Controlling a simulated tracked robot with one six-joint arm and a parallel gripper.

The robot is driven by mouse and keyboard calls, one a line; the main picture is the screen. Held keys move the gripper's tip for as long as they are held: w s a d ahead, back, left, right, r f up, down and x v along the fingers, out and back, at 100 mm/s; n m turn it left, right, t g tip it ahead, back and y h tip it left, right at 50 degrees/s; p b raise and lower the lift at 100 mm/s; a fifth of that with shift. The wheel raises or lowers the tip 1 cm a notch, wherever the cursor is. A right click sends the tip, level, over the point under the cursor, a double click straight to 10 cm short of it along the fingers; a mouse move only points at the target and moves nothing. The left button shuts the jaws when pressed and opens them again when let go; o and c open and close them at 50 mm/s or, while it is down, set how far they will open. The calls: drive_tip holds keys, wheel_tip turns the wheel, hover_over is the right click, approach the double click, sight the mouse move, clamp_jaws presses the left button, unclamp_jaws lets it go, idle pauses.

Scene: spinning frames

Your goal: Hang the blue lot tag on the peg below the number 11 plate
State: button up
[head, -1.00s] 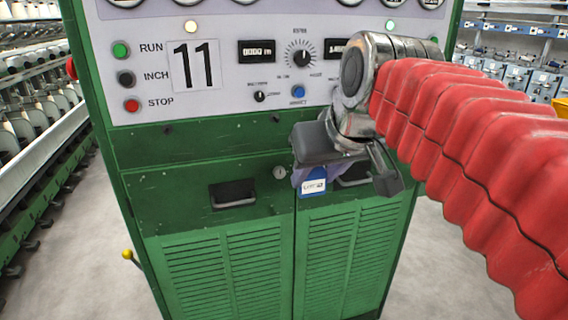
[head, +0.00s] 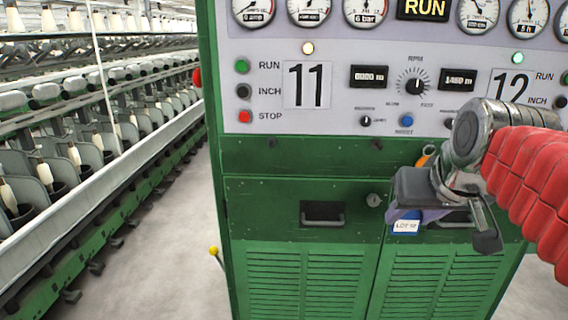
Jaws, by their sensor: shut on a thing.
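My gripper (head: 445,220) is in front of the right part of the green machine. It is shut on the blue lot tag (head: 405,224), which hangs below its dark left finger and has a white label with small, hard-to-read print. The number 11 plate (head: 307,84) is white with black digits, up and left of my gripper. Below the panel, a small dark peg-like stub (head: 272,142) shows slightly left of under the plate, and another one (head: 377,145) lies further right. The tag is apart from both.
The number 12 plate (head: 510,85) is partly behind my arm. An orange item (head: 427,157) shows just behind my gripper, partly hidden. A yellow-knobbed lever (head: 214,252) sticks out at the machine's left side. Spinning frames (head: 80,160) line the left; grey floor (head: 170,270) lies between.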

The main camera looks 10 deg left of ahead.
drive_tip(key=w+f, duration=0.4)
drive_tip(key=f, duration=0.7)
drive_tip(key=w+f, duration=0.4)
drive_tip(key=f, duration=0.7)
drive_tip(key=w+a+f, duration=0.1)
drive_tip(key=w+f, duration=0.3)
drive_tip(key=f, duration=0.8)
drive_tip(key=shift+a, duration=0.15)
